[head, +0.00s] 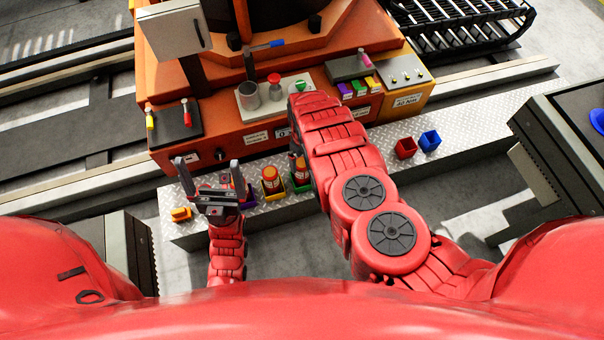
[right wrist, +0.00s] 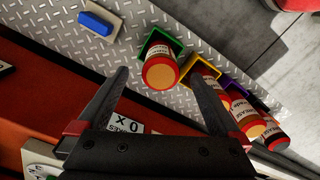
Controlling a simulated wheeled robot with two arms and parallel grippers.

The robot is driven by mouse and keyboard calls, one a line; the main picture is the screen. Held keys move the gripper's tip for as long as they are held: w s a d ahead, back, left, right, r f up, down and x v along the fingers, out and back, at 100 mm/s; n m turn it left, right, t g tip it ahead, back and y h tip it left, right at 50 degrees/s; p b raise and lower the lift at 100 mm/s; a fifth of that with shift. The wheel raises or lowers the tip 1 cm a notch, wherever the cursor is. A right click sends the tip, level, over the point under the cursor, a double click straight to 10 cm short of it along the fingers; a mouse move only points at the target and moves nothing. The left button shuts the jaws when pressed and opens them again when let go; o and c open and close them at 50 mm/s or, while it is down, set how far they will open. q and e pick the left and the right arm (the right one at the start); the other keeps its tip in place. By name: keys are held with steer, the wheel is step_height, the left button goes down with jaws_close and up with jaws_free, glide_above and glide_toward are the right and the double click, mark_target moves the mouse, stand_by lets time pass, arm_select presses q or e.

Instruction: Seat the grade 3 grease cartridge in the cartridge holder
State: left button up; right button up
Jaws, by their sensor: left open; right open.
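Red-and-orange grease cartridges stand in small bins on the metal tread plate. One cartridge (head: 270,178) is in a yellow bin, and another (head: 300,168) is in a green bin, partly behind my right arm. The right wrist view shows the green-bin cartridge (right wrist: 160,70) and others (right wrist: 241,112) in the yellow and purple bins; I cannot read their grades. A grey metal cup (head: 248,96) on the orange machine looks like the cartridge holder. My right gripper (right wrist: 158,75) is open, its fingers on either side of the green-bin cartridge in view. My left gripper (head: 208,164) is open and empty near the purple bin.
A red button (head: 274,80) and a green switch (head: 299,85) sit beside the cup.

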mark_target(302, 162)
steer(key=shift+a+f+b, duration=0.1)
steer(key=shift+f+b, duration=0.35)
steer(key=shift+f, duration=0.65)
step_height(302, 162, down, 4)
steer(key=b, duration=0.3)
steer(key=shift+w+a+r, duration=0.1)
steer(key=shift+w+a, duration=0.05)
steer(key=shift+r, duration=0.1)
steer(key=shift+c, duration=0.6)
jaws_close()
